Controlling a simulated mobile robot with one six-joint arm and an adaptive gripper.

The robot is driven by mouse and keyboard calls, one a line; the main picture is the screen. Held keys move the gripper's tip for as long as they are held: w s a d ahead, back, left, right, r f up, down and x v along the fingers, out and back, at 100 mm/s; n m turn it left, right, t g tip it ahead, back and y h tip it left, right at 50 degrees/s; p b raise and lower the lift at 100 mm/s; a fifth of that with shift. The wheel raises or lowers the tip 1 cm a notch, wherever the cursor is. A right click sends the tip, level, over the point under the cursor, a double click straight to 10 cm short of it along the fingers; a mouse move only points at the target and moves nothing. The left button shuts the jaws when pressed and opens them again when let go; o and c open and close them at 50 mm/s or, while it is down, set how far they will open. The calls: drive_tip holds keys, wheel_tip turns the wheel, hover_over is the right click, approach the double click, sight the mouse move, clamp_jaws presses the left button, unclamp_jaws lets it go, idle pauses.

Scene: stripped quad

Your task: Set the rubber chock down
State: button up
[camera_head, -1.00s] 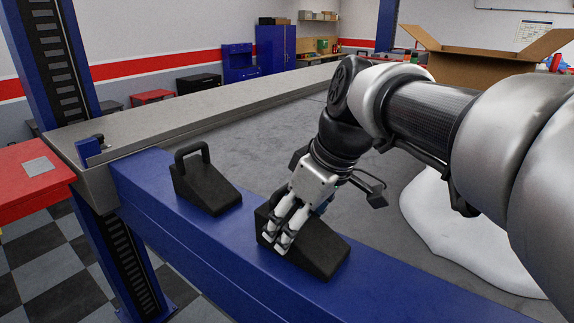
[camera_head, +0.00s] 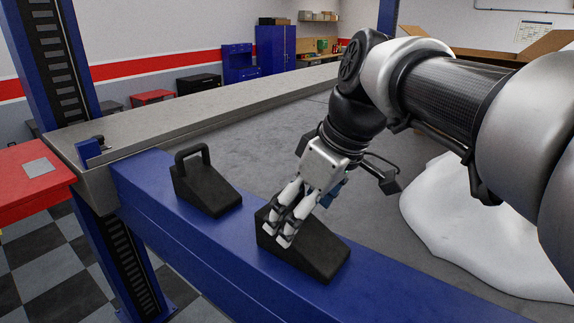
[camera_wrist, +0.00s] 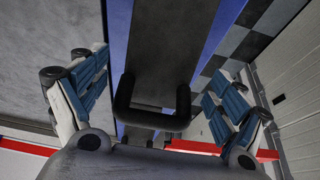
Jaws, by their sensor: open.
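A black wedge-shaped rubber chock (camera_head: 318,256) rests on the blue beam (camera_head: 400,296), under my gripper (camera_head: 277,228). In the wrist view, its dark handle (camera_wrist: 152,122) stands between the two spread fingers of my gripper (camera_wrist: 158,108), with a gap on either side. My gripper is open and apart from the handle. In the head view the fingers hide the handle and part of the chock's tall end. A second black chock (camera_head: 205,190) with an upright loop handle sits further left on the same beam.
A grey runway edge (camera_head: 210,118) runs behind the beam at left. A red cabinet (camera_head: 30,185) stands at the far left beside a blue lift post (camera_head: 50,60). A white rounded form (camera_head: 450,220) lies right of the beam. Cardboard flaps (camera_head: 545,45) show at upper right.

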sight(318, 242)
drive_tip(key=v, duration=0.9)
drive_tip(key=shift+p, duration=0.4)
drive_tip(key=shift+f, duration=0.1)
